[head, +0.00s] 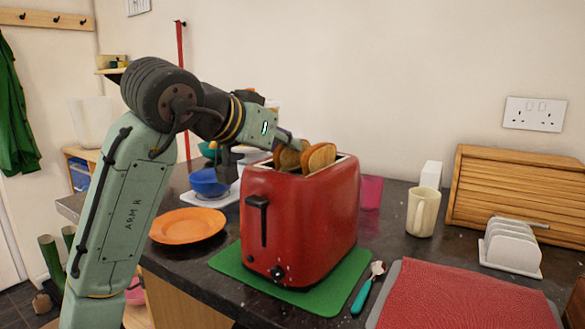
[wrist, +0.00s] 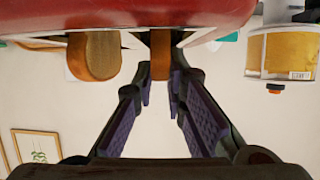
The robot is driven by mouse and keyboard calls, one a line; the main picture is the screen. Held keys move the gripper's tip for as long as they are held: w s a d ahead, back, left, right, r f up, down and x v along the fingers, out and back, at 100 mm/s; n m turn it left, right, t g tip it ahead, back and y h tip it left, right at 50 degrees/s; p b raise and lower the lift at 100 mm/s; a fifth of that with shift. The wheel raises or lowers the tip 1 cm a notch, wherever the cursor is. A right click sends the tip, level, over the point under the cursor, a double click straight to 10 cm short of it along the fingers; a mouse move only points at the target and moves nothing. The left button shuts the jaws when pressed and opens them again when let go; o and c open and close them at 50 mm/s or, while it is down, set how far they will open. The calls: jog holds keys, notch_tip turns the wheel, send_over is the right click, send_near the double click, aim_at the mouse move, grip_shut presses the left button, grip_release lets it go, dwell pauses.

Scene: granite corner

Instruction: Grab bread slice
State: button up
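The red toaster (head: 310,215) stands on a green mat (head: 240,268) on the dark counter. Browned bread slices (head: 320,157) stick up out of its top slots. The wrist view shows one slice (wrist: 95,55) to the left and another slice (wrist: 160,55) edge-on in the middle. My gripper (wrist: 160,85) is open, with its purple-padded fingers on either side of the middle slice's edge. A narrow gap seems to remain on each side. In the head view, my gripper (head: 290,143) reaches the toaster top from the left, and its fingertips are partly hidden.
An orange plate (head: 187,226) and a blue bowl (head: 208,182) lie left of the toaster. A cream mug (head: 423,212), a white toast rack (head: 512,247) and a wooden bread bin (head: 515,195) stand to the right. A teal-handled spoon (head: 366,288) lies by a red cloth (head: 465,298).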

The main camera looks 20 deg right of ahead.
grip_shut()
